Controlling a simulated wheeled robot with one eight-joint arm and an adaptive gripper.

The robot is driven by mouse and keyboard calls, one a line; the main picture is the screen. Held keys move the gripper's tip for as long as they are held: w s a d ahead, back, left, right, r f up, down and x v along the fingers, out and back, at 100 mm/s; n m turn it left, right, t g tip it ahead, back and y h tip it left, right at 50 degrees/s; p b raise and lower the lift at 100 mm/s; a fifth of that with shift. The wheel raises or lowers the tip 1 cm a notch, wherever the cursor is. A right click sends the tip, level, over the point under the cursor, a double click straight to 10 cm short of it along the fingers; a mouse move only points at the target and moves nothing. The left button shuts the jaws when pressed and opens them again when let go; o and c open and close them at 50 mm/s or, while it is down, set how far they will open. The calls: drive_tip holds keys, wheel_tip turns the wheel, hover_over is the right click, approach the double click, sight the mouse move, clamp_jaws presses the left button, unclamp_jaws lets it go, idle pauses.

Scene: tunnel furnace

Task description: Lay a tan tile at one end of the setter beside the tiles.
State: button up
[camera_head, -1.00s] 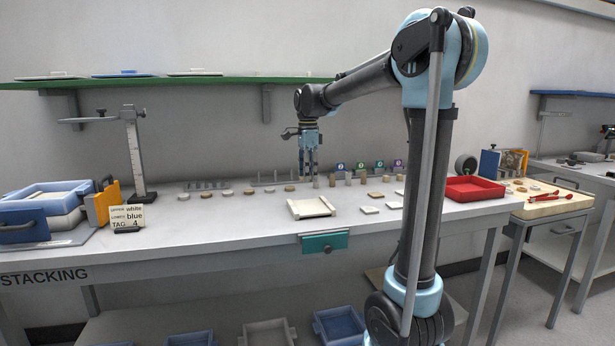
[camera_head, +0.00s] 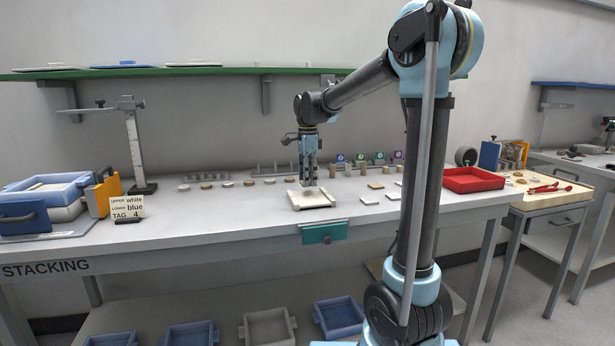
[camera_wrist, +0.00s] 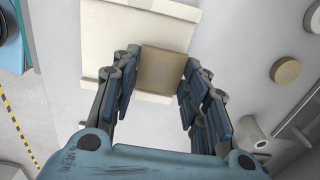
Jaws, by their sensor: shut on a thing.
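The setter (camera_head: 300,204) is a flat cream plate with raised edges near the middle of the bench front; part of it fills the top of the wrist view (camera_wrist: 125,38). My gripper (camera_head: 309,183) points down just over the setter's back part. In the wrist view its fingers (camera_wrist: 160,76) are closed on the two sides of a square tan tile (camera_wrist: 163,68). The tile overlaps the setter's edge in that view; whether it touches the setter I cannot tell.
Round discs (camera_head: 228,183) stand in a row behind and left of the setter. Small cylinders and numbered tags (camera_head: 378,157) stand at the back right.

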idle(0.3)
idle(0.4)
drive_tip(key=shift+f, duration=1.35)
drive_tip(key=shift+f, duration=0.4)
drive_tip(key=o, duration=1.1)
wheel_tip(320, 180, up, 12)
